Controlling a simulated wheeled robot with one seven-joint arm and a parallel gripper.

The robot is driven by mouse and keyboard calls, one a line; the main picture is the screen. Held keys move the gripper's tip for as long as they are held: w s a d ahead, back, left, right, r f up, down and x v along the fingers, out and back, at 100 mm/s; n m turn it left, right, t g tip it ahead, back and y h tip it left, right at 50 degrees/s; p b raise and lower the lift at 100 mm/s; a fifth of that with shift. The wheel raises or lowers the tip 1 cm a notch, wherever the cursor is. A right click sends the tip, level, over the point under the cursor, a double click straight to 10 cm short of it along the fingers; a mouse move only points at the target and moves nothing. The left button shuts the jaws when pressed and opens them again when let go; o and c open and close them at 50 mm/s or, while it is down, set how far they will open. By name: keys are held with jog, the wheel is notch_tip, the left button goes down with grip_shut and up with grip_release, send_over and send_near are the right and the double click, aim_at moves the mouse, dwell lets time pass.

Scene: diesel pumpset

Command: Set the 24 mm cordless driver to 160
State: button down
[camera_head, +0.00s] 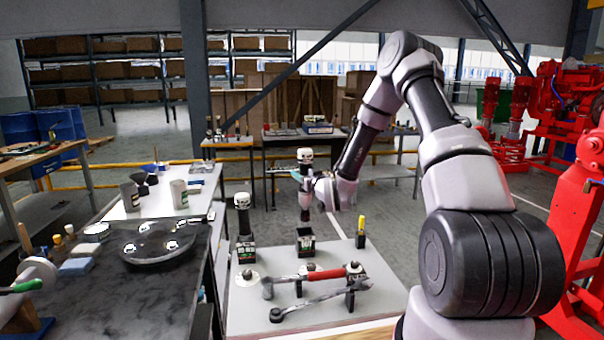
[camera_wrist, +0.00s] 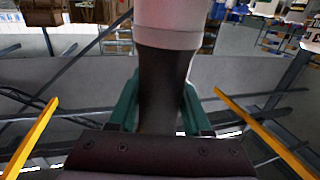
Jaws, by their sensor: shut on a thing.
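A cordless driver (camera_head: 305,201) with a white-and-black top stands upright in my gripper (camera_head: 303,178). In the wrist view its dark grip (camera_wrist: 163,85) sits between the two teal fingers of my gripper (camera_wrist: 160,112), which are shut on it. The driver is above a black block with a green label (camera_head: 306,241); whether its lower end touches the block I cannot tell. A second, similar driver (camera_head: 243,217) stands upright on another black block (camera_head: 246,251) to the left. No size mark or torque setting is readable, so I cannot tell which driver is 24 mm.
A yellow-handled tool (camera_head: 361,226) stands at right. A dark bench (camera_head: 95,290) with a round dish (camera_head: 150,248) is left. Red machinery (camera_head: 582,205) is far right.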

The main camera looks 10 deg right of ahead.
aim_at(302, 211)
jog(key=shift+f, duration=7)
jog(key=shift+c, duration=1.3)
grip_release()
jog(key=shift+f, duration=0.1)
jog(key=shift+s, duration=0.1)
jog(key=v, duration=1)
jog(key=shift+s, duration=0.3)
jog(key=shift+d, duration=0.1)
